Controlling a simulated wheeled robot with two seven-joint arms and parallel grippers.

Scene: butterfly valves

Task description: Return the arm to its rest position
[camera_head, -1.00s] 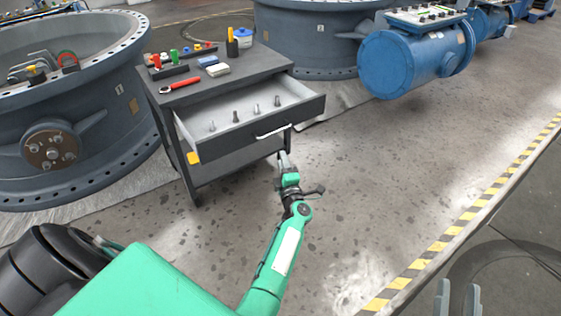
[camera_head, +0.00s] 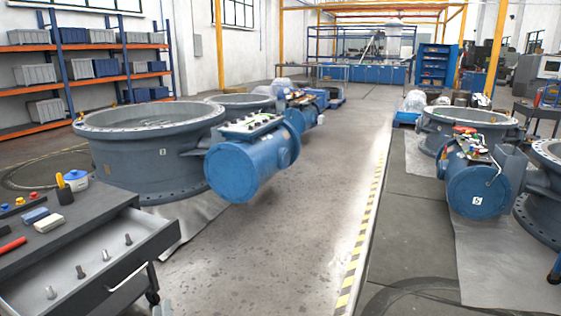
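Neither of my grippers shows in the head view now, and no part of my arms can be made out. The dark tool cart (camera_head: 98,206) stands at the lower left, partly cut off by the picture edge. Its drawer (camera_head: 150,243) is pulled open, with a bar handle (camera_head: 127,278) on its front. Several bolts (camera_head: 105,254) stand upright in the drawer. On the cart top are a blue box (camera_head: 35,215), a white block (camera_head: 48,223), a dark cup with a yellow tool (camera_head: 64,194) and a red-handled tool (camera_head: 12,245).
A large grey valve with a blue actuator (camera_head: 240,168) stands behind the cart. More valves with a blue actuator (camera_head: 477,190) stand at the right. The floor (camera_head: 270,250) between them is clear, with a yellow-black stripe (camera_head: 362,237). Shelves (camera_head: 90,70) line the left wall.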

